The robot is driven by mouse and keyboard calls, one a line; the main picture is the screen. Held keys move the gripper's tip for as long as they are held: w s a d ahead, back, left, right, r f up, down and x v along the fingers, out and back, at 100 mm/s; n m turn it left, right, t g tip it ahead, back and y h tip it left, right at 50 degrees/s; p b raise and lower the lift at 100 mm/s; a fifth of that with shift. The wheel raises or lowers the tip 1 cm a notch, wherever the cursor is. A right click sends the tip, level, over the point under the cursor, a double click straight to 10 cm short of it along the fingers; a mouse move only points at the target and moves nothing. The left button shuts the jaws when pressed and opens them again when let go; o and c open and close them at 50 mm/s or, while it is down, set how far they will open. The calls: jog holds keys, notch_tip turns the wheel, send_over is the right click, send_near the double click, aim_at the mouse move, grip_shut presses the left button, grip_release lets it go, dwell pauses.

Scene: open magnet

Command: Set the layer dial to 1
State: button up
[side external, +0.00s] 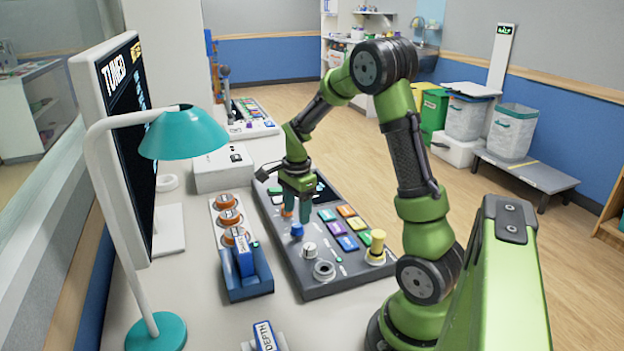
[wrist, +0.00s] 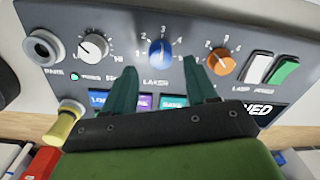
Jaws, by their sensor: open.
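The control panel (side external: 330,284) lies on the counter, in front of my arm. The layer dial is a blue knob (wrist: 161,54) with "LAYER" printed below it and small numbers around it. Its pointer seems to face the top of the wrist view, but the exact number is too small to tell. In the side view the blue knob (side external: 297,229) sits just below my gripper (side external: 296,212). My gripper is open and empty. In the wrist view its teal fingers (wrist: 160,66) are spread left and right of the dial's lower side, apart from it.
A white knob (wrist: 93,47) and an orange knob (wrist: 221,62) flank the dial. White and green switches, coloured buttons and a yellow knob (side external: 376,246) share the panel. A blue holder (side external: 246,273), a teal lamp (side external: 184,134) and a monitor (side external: 120,130) stand to the left.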

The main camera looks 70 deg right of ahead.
aim_at(297, 224)
jog(key=shift+w+f, duration=0.1)
jog(key=shift+f, duration=1.95)
jog(key=shift+c, duration=0.4)
jog(key=c, duration=1)
